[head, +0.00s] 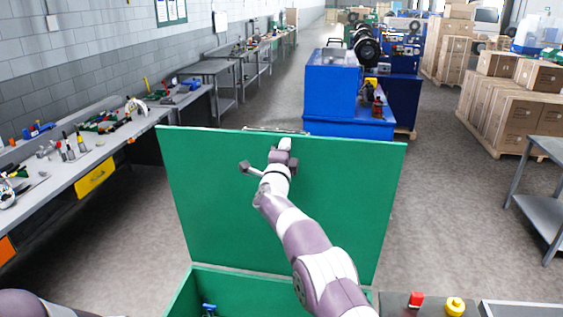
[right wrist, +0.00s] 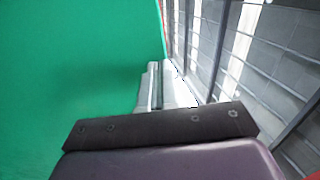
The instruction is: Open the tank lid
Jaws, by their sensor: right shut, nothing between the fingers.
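The green tank lid (head: 345,190) stands raised, close to upright, behind the green tank (head: 183,298) at the bottom of the head view. The lid fills the left of the right wrist view (right wrist: 75,75). My right gripper (head: 285,144) is at the lid's inner face near its top edge, shut with nothing between its fingers. In the right wrist view its fingers (right wrist: 158,85) lie beside the lid's edge; I cannot tell if they touch it. A metal strip, perhaps a handle (head: 275,130), shows at the lid's top edge. My left gripper is out of view.
A grey workbench (head: 80,172) with tools runs along the left wall. A blue machine (head: 335,95) stands behind the lid. Cardboard boxes (head: 510,112) and a metal table (head: 545,190) are at the right. A red button (head: 416,298) and a yellow button (head: 455,306) sit right of the tank.

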